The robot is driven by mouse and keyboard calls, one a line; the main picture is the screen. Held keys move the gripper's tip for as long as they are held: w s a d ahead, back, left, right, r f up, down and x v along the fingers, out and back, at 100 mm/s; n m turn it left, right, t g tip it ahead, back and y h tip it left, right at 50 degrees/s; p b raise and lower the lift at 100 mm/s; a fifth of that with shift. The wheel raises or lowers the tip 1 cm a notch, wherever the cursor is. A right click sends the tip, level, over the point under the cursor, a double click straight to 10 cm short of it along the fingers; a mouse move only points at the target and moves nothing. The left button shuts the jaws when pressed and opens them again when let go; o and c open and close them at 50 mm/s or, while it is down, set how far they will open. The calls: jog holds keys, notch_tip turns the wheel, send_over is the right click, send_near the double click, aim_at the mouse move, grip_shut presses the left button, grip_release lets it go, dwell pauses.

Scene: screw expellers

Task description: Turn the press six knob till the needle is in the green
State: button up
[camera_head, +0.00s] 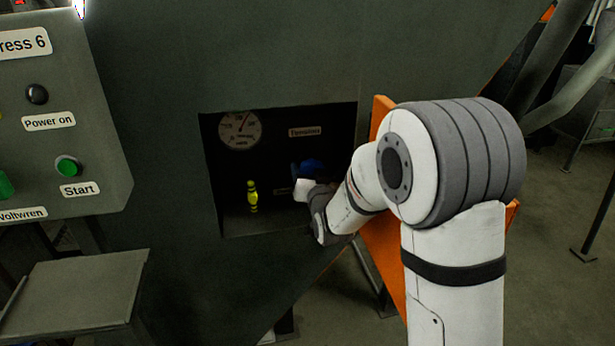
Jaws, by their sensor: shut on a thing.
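The press six panel is a dark recess (232,218) in the machine's green-grey wall. A round white gauge (239,131) sits at its upper left. Its thin needle points up and to the right; the scale colours are too small to read. A blue knob (313,166) is at the right of the recess, partly hidden by my arm's end. My gripper (298,174) reaches into the recess from the right and is shut on the blue knob. Its fingers are small and dark here, so the exact contact is hard to see.
A yellow fitting (252,196) stands in the recess left of my gripper. The recess edges surround the arm's end closely. A control box (98,150) marked "ress 6", with a green Start button (68,167), is at left. An orange panel (385,262) stands behind my arm.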

jog(key=m+b, duration=0.2)
jog(key=b, duration=0.1)
jog(key=m+b, duration=0.1)
jog(key=b, duration=0.2)
jog(key=shift+f+m, duration=0.3)
jog(key=shift+m, duration=0.1)
jog(key=m+b, duration=0.3)
jog(key=b, duration=0.2)
jog(key=shift+a+r+m, duration=0.1)
jog(key=shift+r+m, duration=0.2)
jog(key=shift+m, duration=0.1)
jog(key=shift+r, duration=0.1)
jog(key=o, duration=1)
jog(key=shift+s, duration=0.1)
jog(key=shift+v, duration=3.85)
